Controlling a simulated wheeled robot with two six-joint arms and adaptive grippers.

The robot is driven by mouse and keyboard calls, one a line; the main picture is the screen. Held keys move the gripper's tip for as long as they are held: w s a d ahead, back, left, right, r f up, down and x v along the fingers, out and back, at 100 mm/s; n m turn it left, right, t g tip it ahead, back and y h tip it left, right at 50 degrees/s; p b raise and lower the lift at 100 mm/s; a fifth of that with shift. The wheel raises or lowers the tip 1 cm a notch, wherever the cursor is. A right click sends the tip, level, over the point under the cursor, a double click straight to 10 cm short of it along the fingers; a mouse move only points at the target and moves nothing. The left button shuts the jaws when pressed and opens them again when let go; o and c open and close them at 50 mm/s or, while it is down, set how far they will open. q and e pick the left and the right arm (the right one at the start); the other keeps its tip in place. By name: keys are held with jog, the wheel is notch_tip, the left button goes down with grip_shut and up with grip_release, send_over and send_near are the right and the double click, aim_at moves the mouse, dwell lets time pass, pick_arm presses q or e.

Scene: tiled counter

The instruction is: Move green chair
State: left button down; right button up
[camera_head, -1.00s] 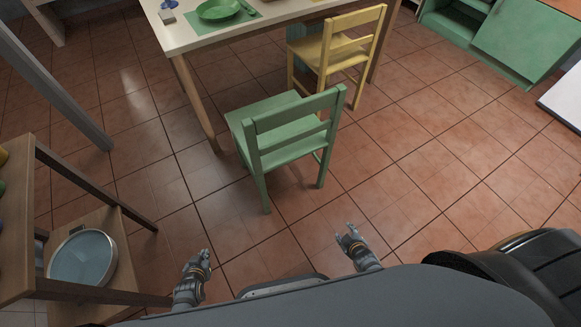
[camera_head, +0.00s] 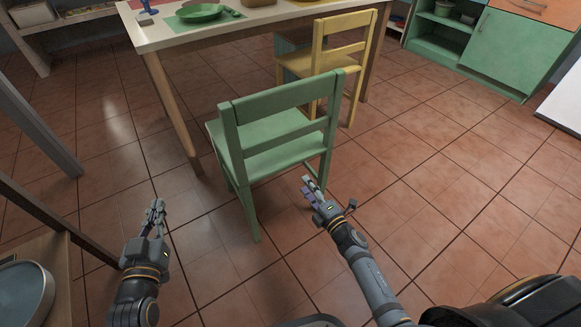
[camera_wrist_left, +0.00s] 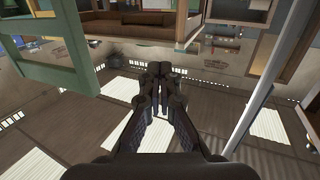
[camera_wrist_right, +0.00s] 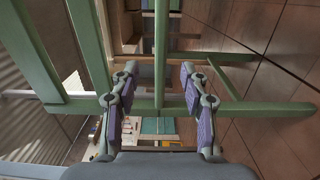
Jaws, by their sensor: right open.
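The green chair (camera_head: 262,133) stands upright on the floor at the centre of the head view, its back toward me. My right gripper (camera_head: 316,190) is open just beside the chair's right rear leg, low near the floor. In the right wrist view, green chair bars (camera_wrist_right: 158,60) show beyond and between its spread fingers (camera_wrist_right: 158,88); contact cannot be told. My left gripper (camera_head: 156,212) is to the left of the chair, apart from it and empty. Its fingers (camera_wrist_left: 158,72) meet at the tips in the left wrist view, where green chair parts (camera_wrist_left: 50,62) show at the left.
A table (camera_head: 170,32) with a green plate (camera_head: 200,13) stands behind the chair, its near leg close to the chair's left. A yellow chair (camera_head: 340,50) is behind it at right. A wooden shelf (camera_head: 50,262) is at lower left. The tiled floor at right is clear.

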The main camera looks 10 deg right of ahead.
aim_at(291, 166)
jog(key=b+x, duration=0.1)
jog(key=x, duration=0.6)
jog(key=shift+w+a+f, duration=0.1)
jog(key=shift+w, duration=0.25)
pick_arm(q)
notch_tip(291, 166, up, 17)
jog(key=s+m+t+h+b, duration=0.1)
jog(key=s+t, duration=0.1)
jog(key=t, duration=0.6)
jog(key=shift+s, duration=0.25)
pick_arm(e)
jog(key=x, duration=0.4)
jog(key=shift+w, duration=0.3)
pick_arm(q)
jog(key=shift+r, duration=0.1)
pick_arm(e)
grip_shut()
